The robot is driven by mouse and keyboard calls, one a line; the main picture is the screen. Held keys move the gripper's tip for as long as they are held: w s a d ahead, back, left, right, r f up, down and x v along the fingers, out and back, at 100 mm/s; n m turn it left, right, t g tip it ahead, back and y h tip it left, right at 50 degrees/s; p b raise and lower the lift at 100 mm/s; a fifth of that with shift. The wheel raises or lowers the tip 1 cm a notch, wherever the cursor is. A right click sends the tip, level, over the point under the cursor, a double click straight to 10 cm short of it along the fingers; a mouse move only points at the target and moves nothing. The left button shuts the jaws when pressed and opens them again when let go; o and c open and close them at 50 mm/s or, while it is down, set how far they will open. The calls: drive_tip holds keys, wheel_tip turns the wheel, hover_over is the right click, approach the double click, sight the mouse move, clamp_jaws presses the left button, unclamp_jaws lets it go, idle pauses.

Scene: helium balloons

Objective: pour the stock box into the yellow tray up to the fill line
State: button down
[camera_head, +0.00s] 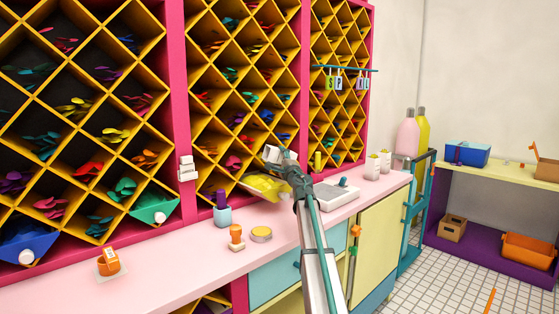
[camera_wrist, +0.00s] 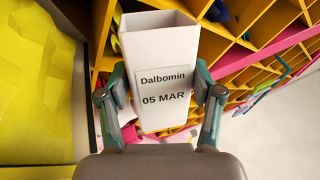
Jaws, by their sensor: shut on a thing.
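My gripper (camera_head: 284,160) is shut on a white box, the stock box (camera_head: 271,154). In the wrist view the box (camera_wrist: 158,55) sits between the two fingers (camera_wrist: 160,100), with a label reading "Dalbomin 05 MAR". In the head view the box looks tilted and is held above the counter by the yellow tray (camera_head: 262,188). The tray is partly hidden by my arm. A large yellow surface at the left of the wrist view (camera_wrist: 35,90) appears to be the tray. The contents of the box and any fill line cannot be made out.
A flat white device (camera_head: 336,195) stands right of my arm on the pink counter (camera_head: 180,262). Diamond shelves (camera_head: 245,80) rise close behind.

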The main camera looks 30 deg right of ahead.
drive_tip(key=shift+r+m+p, duration=0.55)
drive_tip(key=shift+m+p, duration=0.05)
drive_tip(key=shift+p, duration=0.65)
drive_tip(key=m+p, duration=0.1)
drive_tip(key=p, duration=0.1)
drive_tip(key=m+h+p, duration=0.1)
drive_tip(key=p, duration=0.1)
drive_tip(key=shift+a+r+m+g, duration=0.1)
drive_tip(key=shift+r+m+g, duration=0.2)
drive_tip(key=shift+r, duration=0.05)
drive_tip(key=m+p, duration=0.2)
drive_tip(key=p, duration=0.2)
drive_tip(key=shift+r+h, duration=0.15)
drive_tip(key=shift+h, duration=0.15)
drive_tip(key=shift+f+m+g, duration=0.25)
drive_tip(key=shift+m+g, duration=0.05)
drive_tip(key=shift+m, duration=0.2)
drive_tip(key=shift+p, duration=0.35)
